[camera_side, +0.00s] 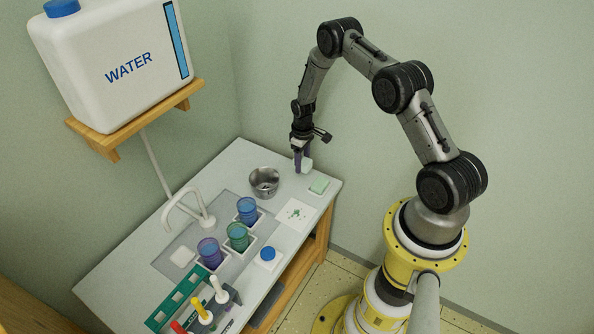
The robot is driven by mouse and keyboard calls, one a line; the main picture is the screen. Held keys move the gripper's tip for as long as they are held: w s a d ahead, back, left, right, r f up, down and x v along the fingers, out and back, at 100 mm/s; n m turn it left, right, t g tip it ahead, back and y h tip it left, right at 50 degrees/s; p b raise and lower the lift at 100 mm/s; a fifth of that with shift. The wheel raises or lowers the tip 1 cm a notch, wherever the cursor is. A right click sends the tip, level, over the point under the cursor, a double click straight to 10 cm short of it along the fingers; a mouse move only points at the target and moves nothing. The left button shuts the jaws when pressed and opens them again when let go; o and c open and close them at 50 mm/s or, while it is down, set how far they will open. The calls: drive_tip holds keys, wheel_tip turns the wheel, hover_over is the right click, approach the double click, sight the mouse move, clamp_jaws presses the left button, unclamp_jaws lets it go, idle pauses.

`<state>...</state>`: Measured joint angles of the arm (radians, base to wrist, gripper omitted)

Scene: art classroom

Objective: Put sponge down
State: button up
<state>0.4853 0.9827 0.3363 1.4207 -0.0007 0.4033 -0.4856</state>
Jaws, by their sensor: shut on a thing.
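My gripper (302,160) hangs pointing down over the far right part of the table. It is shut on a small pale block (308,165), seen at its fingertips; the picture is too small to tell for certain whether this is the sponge. A flat light-green block (319,185), sponge-like, lies on the table near the right edge, just in front of and to the right of the gripper. I cannot tell whether the held block touches the table.
A metal bowl (264,182) stands left of the gripper. A paint-marked white sheet (296,214) lies in front. A water tank (112,65) sits on a shelf.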

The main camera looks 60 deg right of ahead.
sight(297, 176)
drive_tip(key=w+f, duration=0.1)
drive_tip(key=f, duration=0.1)
drive_tip(key=w+d+f, duration=0.1)
drive_tip(key=shift+w+d+f, duration=0.2)
drive_tip(key=shift+w+f, duration=0.15)
drive_tip(key=shift+w, duration=0.05)
drive_tip(key=shift+w+d+f, duration=0.1)
drive_tip(key=shift+w+f, duration=0.05)
drive_tip(key=shift+f, duration=1.55)
drive_tip(key=shift+f, duration=0.25)
drive_tip(key=shift+f, duration=0.1)
drive_tip(key=o, duration=1.3)
drive_tip(key=shift+f, duration=0.15)
